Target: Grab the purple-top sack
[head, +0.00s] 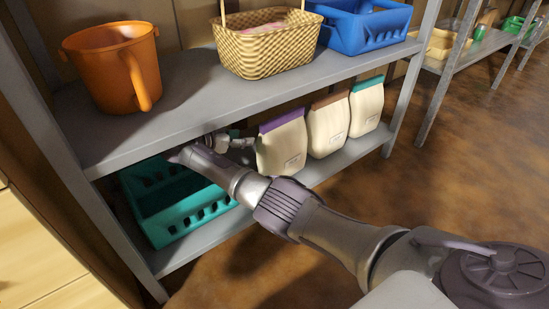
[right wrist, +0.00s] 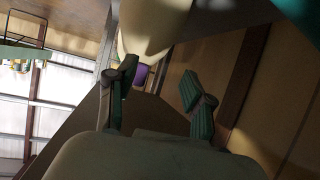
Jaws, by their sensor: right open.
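The purple-top sack (head: 283,146) stands upright on the lower shelf, cream with a purple band, leftmost of three sacks. My right gripper (head: 236,141) is just left of it, under the upper shelf and partly hidden by my wrist. In the right wrist view my right gripper (right wrist: 157,96) is open, its fingers apart with nothing held. A purple patch (right wrist: 141,75) shows beyond the gap between the fingers, with a cream surface (right wrist: 152,25) above it. I cannot tell whether a finger touches the sack. My left gripper is not in view.
A brown-top sack (head: 328,125) and a teal-top sack (head: 366,107) stand to the right. A teal crate (head: 180,213) sits left on the lower shelf. The upper shelf (head: 190,103) holds an orange bucket (head: 110,70), a wicker basket (head: 268,48) and a blue crate (head: 365,30).

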